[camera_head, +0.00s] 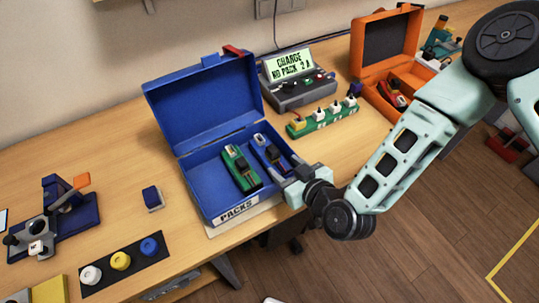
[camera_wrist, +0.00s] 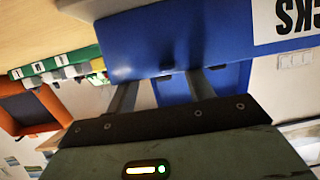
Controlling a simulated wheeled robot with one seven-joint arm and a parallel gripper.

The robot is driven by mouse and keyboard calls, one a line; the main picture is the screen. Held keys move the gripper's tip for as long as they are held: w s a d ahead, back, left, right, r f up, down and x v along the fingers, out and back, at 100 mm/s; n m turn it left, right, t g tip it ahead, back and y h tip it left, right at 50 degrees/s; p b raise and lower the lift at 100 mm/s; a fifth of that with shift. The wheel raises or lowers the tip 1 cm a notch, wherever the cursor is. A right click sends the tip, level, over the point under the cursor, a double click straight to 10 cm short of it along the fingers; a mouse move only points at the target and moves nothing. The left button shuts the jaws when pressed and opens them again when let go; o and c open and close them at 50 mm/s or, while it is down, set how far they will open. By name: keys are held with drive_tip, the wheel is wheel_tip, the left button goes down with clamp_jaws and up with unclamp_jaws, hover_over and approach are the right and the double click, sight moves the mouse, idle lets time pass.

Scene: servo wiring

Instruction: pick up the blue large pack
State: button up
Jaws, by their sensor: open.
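An open blue box (camera_head: 207,190) labelled PACKS stands near the table's front edge in the head view. Inside lie a green pack (camera_head: 242,167) and, to its right, a long dark blue pack (camera_head: 273,154) with a light end. A small blue block (camera_head: 152,197) is on the table left of the box. My gripper (camera_head: 287,182) is at the box's front right corner, near the blue pack's near end. In the wrist view my gripper (camera_wrist: 165,88) is open, its fingers apart against the blue box wall (camera_wrist: 190,40). No pack is clearly visible there; contact cannot be told.
A grey charger (camera_head: 292,82) with a lit screen and a green strip of plugs (camera_head: 322,122) stand behind and right of the box. An orange case (camera_head: 357,70) is open farther right. Coloured discs on a dark mat (camera_head: 104,283) lie front left.

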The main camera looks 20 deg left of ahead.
sight(277, 159)
drive_tip(key=shift+p+x, duration=0.5)
drive_tip(key=shift+x, duration=1.7)
clamp_jaws()
drive_tip(key=shift+r, duration=0.15)
